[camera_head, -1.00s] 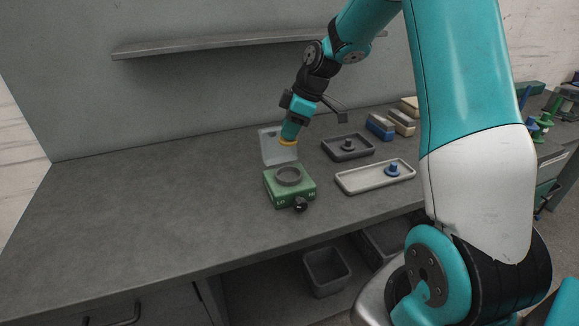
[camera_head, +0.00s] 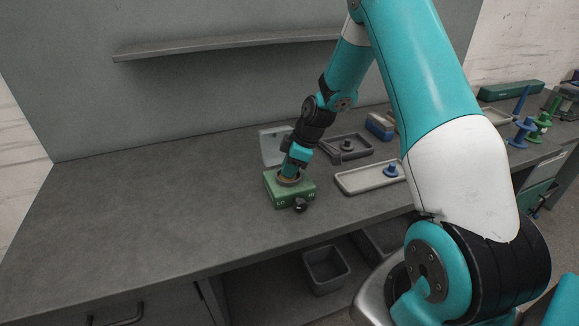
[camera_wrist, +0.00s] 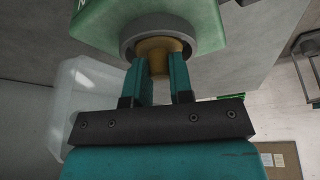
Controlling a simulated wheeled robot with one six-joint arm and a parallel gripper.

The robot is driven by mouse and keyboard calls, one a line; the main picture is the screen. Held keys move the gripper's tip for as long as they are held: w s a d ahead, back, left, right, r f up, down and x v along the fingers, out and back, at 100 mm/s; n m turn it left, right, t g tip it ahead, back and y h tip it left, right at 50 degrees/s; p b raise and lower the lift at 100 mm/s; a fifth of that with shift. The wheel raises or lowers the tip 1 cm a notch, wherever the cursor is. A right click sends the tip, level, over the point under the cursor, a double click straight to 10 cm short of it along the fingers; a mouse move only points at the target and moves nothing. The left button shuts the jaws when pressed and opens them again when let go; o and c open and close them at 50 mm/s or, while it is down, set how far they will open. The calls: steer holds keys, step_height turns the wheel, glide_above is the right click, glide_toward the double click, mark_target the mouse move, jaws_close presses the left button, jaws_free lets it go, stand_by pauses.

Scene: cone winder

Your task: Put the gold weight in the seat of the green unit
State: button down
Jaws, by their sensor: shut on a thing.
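The green unit (camera_head: 290,196) stands on the bench with a round grey ring seat on top and a black knob at its front. In the wrist view, the green unit (camera_wrist: 205,28) and its grey ring (camera_wrist: 128,45) are at the top. My gripper (camera_head: 289,176) points down at the seat. In the wrist view my gripper (camera_wrist: 159,68) is shut on the gold weight (camera_wrist: 158,48), which lies within the ring's outline. Whether the weight touches the seat floor cannot be told. In the head view my gripper mostly hides the weight.
A clear upright lid (camera_head: 271,147) stands behind the unit. To the right are a light tray (camera_head: 355,182) with a blue weight (camera_head: 391,170), and a dark tray (camera_head: 359,155) with a dark weight. A blue block (camera_head: 379,126) lies behind. The bench's left side is clear.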

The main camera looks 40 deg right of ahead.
steer(key=c, duration=1.3)
jaws_free()
steer(key=shift+f, duration=0.1)
steer(key=b+v, duration=0.2)
steer(key=v, duration=0.9)
steer(key=s+a+r, duration=0.3)
steer(key=a, duration=0.4)
steer(key=s+a+r, duration=0.2)
steer(key=a+r, duration=0.2)
steer(key=a, duration=0.3)
steer(key=s+a+r+m+g, duration=0.1)
steer(key=s+a, duration=0.3)
steer(key=s, duration=0.2)
steer(key=s+a+r+m+g, duration=0.1)
steer(key=s+a, duration=0.4)
steer(key=s, duration=0.2)
steer(key=s+a+r+m, duration=0.1)
steer(key=s+a, duration=0.3)
steer(key=s, duration=0.3)
steer(key=shift+s+a+g+y, duration=0.25)
steer(key=shift+a+g+y, duration=0.15)
